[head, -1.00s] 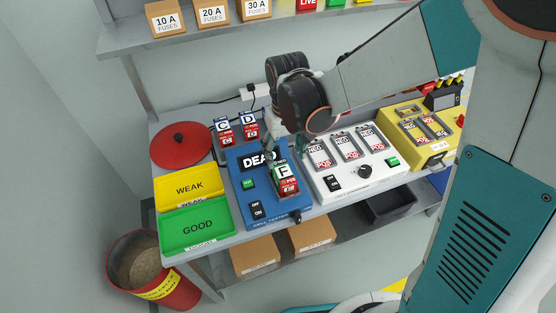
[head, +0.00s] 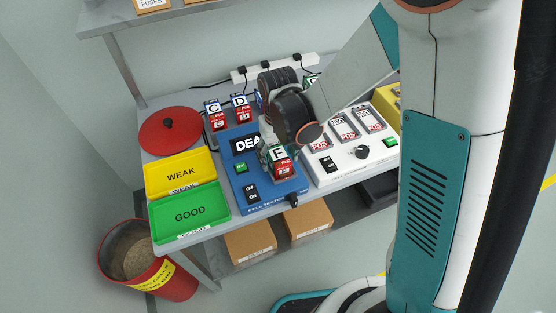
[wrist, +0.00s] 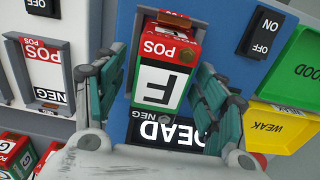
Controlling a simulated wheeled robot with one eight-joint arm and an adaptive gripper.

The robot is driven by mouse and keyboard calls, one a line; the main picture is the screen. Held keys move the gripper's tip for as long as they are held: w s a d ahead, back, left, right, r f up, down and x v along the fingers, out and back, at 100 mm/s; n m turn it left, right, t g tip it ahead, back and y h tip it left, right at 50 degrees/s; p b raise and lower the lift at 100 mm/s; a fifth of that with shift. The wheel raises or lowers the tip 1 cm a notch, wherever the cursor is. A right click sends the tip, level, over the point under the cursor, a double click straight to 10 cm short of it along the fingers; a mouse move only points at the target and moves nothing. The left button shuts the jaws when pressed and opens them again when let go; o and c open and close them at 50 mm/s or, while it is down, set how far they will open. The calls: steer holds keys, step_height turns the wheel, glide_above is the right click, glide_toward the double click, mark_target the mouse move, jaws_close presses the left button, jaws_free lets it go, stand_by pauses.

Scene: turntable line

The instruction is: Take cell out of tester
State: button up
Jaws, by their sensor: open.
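The blue cell tester (head: 236,180) stands on the bench, and its display (head: 245,143) reads DEAD, partly covered by my arm in the head view. Cell F (head: 284,167), red, white and green with a POS end, sits in the tester. In the wrist view cell F (wrist: 160,85) lies between my two teal fingers, its NEG end towards the display. My gripper (wrist: 160,70) is open, one finger on each side of the cell, with narrow gaps still showing. In the head view my wrist hides part of the tester's right side.
Left of the tester are a yellow WEAK tray (head: 180,172), a green GOOD tray (head: 190,212) and a red lid (head: 170,130). Cells C (head: 215,115) and D (head: 241,107) stand behind it. A red bin (head: 148,262) stands below.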

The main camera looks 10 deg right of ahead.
steer(key=shift+c, duration=0.2)
jaws_close()
steer(key=shift+r, duration=0.1)
